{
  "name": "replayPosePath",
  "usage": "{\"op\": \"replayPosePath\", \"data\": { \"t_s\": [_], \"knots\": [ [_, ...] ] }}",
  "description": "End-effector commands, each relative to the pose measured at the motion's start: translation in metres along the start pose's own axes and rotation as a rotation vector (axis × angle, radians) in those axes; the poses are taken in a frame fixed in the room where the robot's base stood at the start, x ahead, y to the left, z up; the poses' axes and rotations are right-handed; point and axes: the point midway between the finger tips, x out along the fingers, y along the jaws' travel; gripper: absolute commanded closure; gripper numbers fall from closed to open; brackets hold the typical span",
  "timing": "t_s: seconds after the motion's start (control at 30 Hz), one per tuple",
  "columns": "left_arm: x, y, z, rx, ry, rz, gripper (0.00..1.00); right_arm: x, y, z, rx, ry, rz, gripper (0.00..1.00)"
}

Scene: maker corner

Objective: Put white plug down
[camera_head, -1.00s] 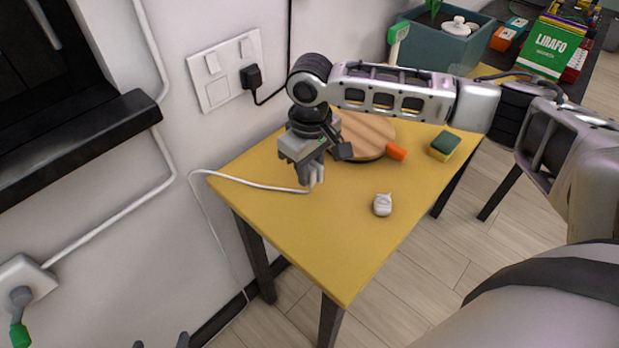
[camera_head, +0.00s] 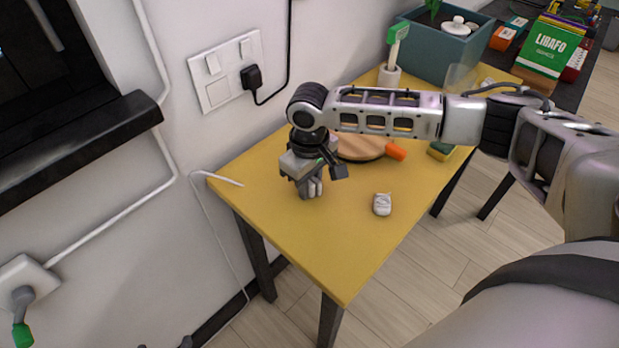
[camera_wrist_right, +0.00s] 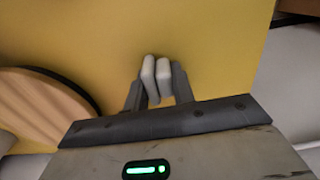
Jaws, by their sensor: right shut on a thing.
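My right gripper (camera_head: 312,190) points down over the yellow table, left of its middle. Its pale fingertips also show close together in the right wrist view (camera_wrist_right: 158,78). It is shut on a small pale thing, which I take to be the white plug; the fingers mostly hide it. A white cable (camera_head: 225,180) comes over the table's left edge and its visible end lies on the tabletop, apart from the gripper. Only dark tips of my left gripper (camera_head: 183,343) show at the bottom edge of the head view.
On the yellow table (camera_head: 300,240) lie a small white object (camera_head: 382,204), a round wooden board (camera_head: 360,146), an orange item (camera_head: 396,152) and a green-yellow sponge (camera_head: 440,150). A wall socket plate (camera_head: 218,90) holds a black plug (camera_head: 251,77). The table's front is clear.

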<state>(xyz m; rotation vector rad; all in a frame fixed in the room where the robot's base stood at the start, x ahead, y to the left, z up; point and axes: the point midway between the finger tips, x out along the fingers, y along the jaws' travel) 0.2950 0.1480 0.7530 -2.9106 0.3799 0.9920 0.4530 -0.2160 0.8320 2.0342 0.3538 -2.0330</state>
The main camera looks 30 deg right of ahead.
Motion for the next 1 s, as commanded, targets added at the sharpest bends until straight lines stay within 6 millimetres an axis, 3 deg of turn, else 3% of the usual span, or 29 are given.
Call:
{"op": "replayPosePath", "data": {
  "t_s": [0.07, 0.1, 0.17, 0.57, 1.0],
  "knots": [
    [0.000, 0.000, -0.001, 0.001, 0.002, -0.001, 0.36, 0.000, 0.000, -0.001, 0.000, 0.001, 0.000, 0.98],
    [0.001, -0.001, -0.001, 0.001, 0.004, -0.001, 0.36, 0.000, 0.000, 0.000, 0.000, 0.001, 0.000, 0.64],
    [0.001, -0.001, -0.003, 0.002, 0.006, -0.001, 0.36, 0.000, 0.000, 0.000, 0.000, 0.001, 0.000, 0.53],
    [0.005, -0.002, -0.003, 0.003, 0.014, -0.003, 0.36, -0.010, 0.001, -0.001, 0.002, 0.004, 0.002, 0.53],
    [0.001, -0.001, -0.004, 0.001, 0.012, -0.001, 0.36, -0.102, 0.001, -0.001, 0.002, 0.004, 0.000, 0.53]
  ]
}}
